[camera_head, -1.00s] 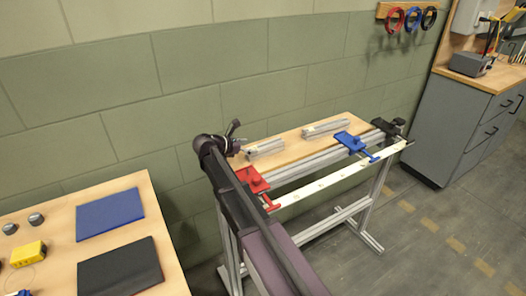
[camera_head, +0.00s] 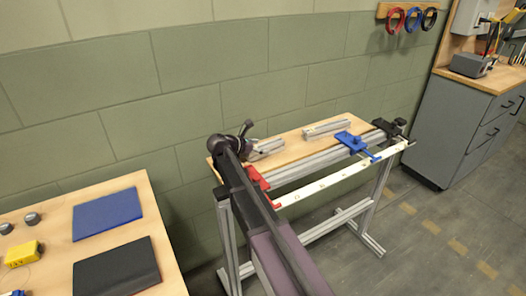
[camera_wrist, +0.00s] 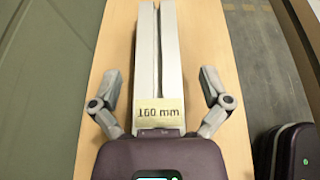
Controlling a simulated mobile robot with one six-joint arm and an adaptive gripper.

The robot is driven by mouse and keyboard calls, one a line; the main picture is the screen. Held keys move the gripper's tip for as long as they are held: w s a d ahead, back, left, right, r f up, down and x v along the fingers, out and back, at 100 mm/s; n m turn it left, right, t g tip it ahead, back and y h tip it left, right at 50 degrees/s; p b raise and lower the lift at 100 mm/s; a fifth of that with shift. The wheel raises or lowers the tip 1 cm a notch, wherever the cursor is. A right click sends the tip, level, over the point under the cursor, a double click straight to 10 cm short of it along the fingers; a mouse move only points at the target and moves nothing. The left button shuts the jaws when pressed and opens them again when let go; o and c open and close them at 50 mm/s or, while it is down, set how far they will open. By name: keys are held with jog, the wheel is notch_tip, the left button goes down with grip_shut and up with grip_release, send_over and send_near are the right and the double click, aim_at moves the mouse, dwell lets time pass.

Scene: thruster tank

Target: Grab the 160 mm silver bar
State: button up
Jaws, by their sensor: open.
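The silver bar (camera_wrist: 158,55) lies lengthwise on the wooden table top (camera_wrist: 108,60) in the wrist view, with a tan label reading "160 mm" on its near end. My gripper (camera_wrist: 161,80) is open, with one finger on each side of the bar and a gap to each. The bar is between or just below the fingers; I cannot tell the height. In the head view, the bar (camera_head: 268,147) lies at the left end of the narrow table, partly hidden by my gripper (camera_head: 244,137).
A second silver bar (camera_head: 326,128) lies farther right on the table. A red clamp (camera_head: 257,178), a blue clamp (camera_head: 352,142) and a black clamp (camera_head: 387,128) sit along the front rail. A wall stands close behind. A left table (camera_head: 60,205) holds blue and black mats.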

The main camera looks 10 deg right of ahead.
aim_at(261, 146)
jog(key=shift+c, duration=0.2)
grip_shut()
jog(key=shift+r, duration=0.15)
dwell(0.3)
notch_tip(261, 146, up, 10)
jog(key=p, duration=1)
dwell(0.7)
